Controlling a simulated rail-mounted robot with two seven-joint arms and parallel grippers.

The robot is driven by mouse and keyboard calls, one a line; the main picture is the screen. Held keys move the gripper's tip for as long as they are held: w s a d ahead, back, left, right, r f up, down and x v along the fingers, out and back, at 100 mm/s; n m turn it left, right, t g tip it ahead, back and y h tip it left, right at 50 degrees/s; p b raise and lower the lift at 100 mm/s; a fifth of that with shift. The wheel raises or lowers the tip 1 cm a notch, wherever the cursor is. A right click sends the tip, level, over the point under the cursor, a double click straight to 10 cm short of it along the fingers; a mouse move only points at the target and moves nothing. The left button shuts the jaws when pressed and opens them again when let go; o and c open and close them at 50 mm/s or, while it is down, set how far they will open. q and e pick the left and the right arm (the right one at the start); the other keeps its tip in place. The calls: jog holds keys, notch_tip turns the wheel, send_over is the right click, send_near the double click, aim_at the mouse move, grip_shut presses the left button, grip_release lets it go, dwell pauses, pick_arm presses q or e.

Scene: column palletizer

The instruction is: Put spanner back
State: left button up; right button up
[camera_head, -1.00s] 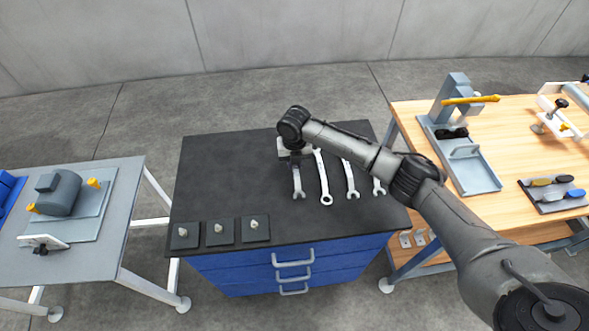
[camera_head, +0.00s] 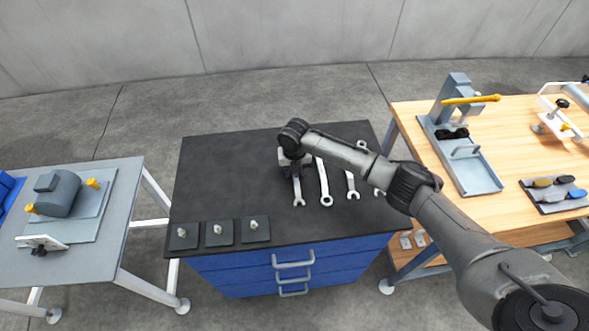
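Several silver spanners lie side by side on the dark top of the blue drawer cabinet (camera_head: 215,170). The leftmost spanner (camera_head: 298,192) has its open jaw toward the front, and its upper part is hidden under my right gripper (camera_head: 292,172). A second spanner (camera_head: 324,184) lies just right of it, then a third (camera_head: 351,184), and another (camera_head: 378,192) partly behind my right arm. My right gripper points down at the leftmost spanner's far end. Its fingers are small and dark, so I cannot tell whether they hold it. My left gripper is out of view.
Several small dark plates with pegs (camera_head: 219,232) stand along the cabinet's front left edge. A grey table (camera_head: 95,255) with a motor is at left. A wooden bench (camera_head: 510,130) with a press and tools is at right. The cabinet top's left and back are clear.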

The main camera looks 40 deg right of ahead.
jog(key=shift+o, duration=0.5)
jog(key=shift+r, duration=0.1)
jog(key=shift+r, duration=0.25)
notch_tip(320, 180, up, 12)
jog(key=p, duration=0.1)
jog(key=shift+f, duration=0.15)
